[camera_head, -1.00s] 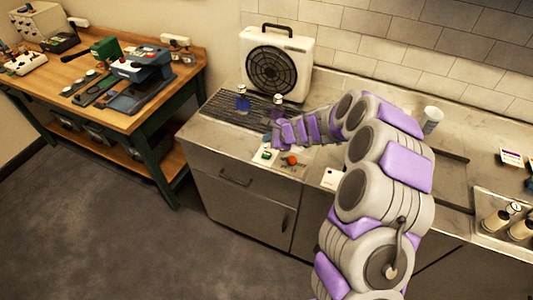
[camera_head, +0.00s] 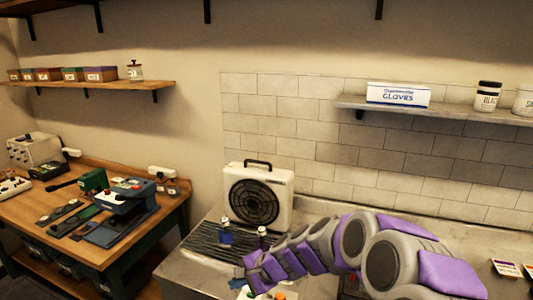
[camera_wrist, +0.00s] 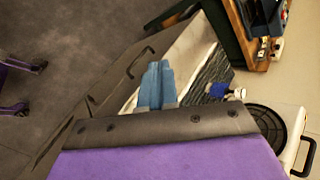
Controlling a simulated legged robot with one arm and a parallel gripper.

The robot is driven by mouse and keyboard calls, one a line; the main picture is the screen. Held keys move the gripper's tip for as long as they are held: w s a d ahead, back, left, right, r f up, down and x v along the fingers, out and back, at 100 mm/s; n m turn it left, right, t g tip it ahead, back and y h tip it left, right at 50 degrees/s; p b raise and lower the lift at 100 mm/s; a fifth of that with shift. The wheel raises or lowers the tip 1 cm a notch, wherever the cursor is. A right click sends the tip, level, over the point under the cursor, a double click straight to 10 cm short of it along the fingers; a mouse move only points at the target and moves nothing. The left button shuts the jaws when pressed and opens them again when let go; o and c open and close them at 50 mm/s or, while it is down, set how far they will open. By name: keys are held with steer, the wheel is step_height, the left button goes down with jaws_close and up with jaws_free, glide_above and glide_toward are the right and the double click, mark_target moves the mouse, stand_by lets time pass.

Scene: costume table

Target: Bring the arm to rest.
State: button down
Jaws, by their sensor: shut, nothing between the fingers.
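My gripper (camera_head: 240,284) is at the end of my purple and grey arm, low in the head view, in front of the black drying rack. In the wrist view its two blue fingers (camera_wrist: 157,82) lie side by side, shut and empty. They appear above the grey counter (camera_head: 172,280), with no object touching them that I can see. My arm reaches in from the right and hides part of the counter. A small green thing and an orange thing show at the bottom edge, partly cut off, near the gripper.
A white box fan (camera_head: 258,197) stands behind the rack (camera_head: 212,242). Two small bottles (camera_head: 225,232) stand on the rack. A wooden workbench (camera_head: 90,250) with tools is at left. A shelf with a gloves box (camera_head: 398,95) is on the wall. Open floor (camera_wrist: 50,45) shows in the wrist view.

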steer(key=s+d+r+n+g+h, duration=0.1)
steer(key=s+d+r+n, duration=0.15)
steer(key=s, duration=0.55)
steer(key=s+d+r+n+g+h, duration=0.15)
steer(key=s+d+n, duration=0.25)
steer(key=s, duration=0.4)
steer(key=s+d+n+g+h, duration=0.1)
steer(key=s+d+h, duration=0.2)
steer(key=s+d, duration=0.4)
steer(key=s+d+n+g+h, duration=0.1)
steer(key=s+d+n+h, duration=0.1)
steer(key=s+d, duration=0.6)
steer(key=s+h, duration=0.1)
steer(key=s, duration=0.4)
steer(key=shift+s+r, duration=0.25)
steer(key=shift+r, duration=0.05)
stand_by(4.1)
